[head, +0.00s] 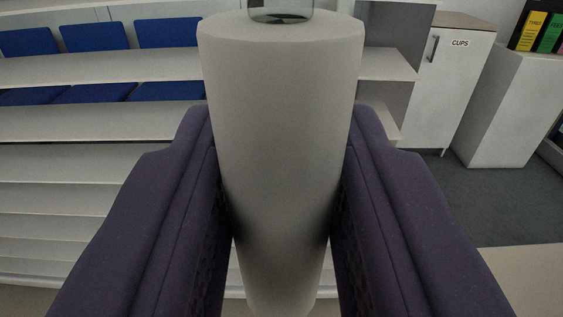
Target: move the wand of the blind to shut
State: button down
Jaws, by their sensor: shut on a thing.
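The wand (280,90) is a thick, pale grey, tapered cylinder in the middle of the head view, wider at its top. A clear piece (281,11) sits at its upper end and is cut off by the picture's top edge. My gripper (278,135) has two dark purple fingers, one on each side of the wand, and is shut on it. The blind's slats (90,125) are pale, wide and horizontal, behind the wand. Gaps show between the upper slats; the lower ones look closer together. The wand hides part of the slats.
Blue panels (95,37) show between the upper slats at left. At right stand a white cabinet (445,90) labelled CUPS and a white block (512,105) with coloured binders (548,33) on it. Grey floor (430,190) and a pale edge (525,272) lie at lower right.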

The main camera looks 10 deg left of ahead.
notch_tip(320, 180, down, 7)
jog(key=b, duration=0.3)
jog(key=shift+f, duration=0.1)
jog(key=c, duration=0.9)
grip_release()
jog(key=shift+c, duration=0.2)
jog(key=p, duration=0.2)
send_near(282, 315)
jog(key=w+f, duration=0.3)
jog(key=shift+w+a+f, duration=0.15)
jog(key=shift+a+f, duration=0.05)
jog(key=shift+a, duration=0.1)
